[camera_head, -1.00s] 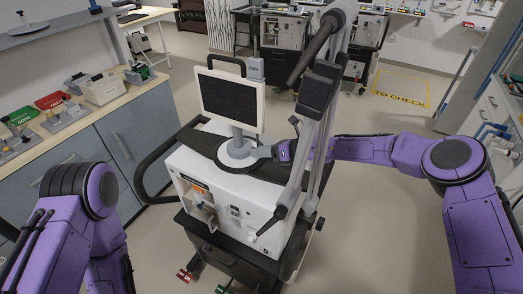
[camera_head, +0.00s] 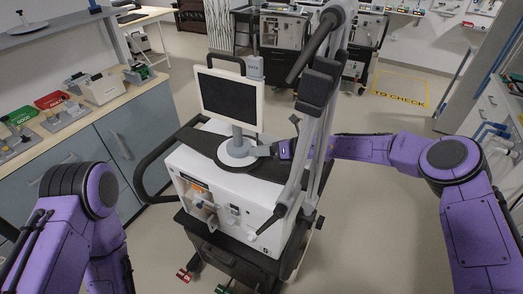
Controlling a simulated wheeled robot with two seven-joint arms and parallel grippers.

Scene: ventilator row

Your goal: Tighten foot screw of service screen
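The service screen (camera_head: 228,97) stands upright on a grey post with a round light-grey foot (camera_head: 236,153) on top of the white ventilator (camera_head: 216,188). My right gripper (camera_head: 262,151) reaches in from the right, behind the ventilator's grey support arm, with its tip at the right side of the foot. The foot screw is too small or hidden to make out, and I cannot tell whether the fingers are open or shut. My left arm is folded at the lower left, and its gripper is out of view.
The ventilator's grey hinged arm (camera_head: 314,115) rises in front of my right forearm. A black handle loop (camera_head: 155,165) sticks out at the left. A counter (camera_head: 75,131) with small devices stands at the left. Open floor lies to the right, with a yellow marked area (camera_head: 401,92).

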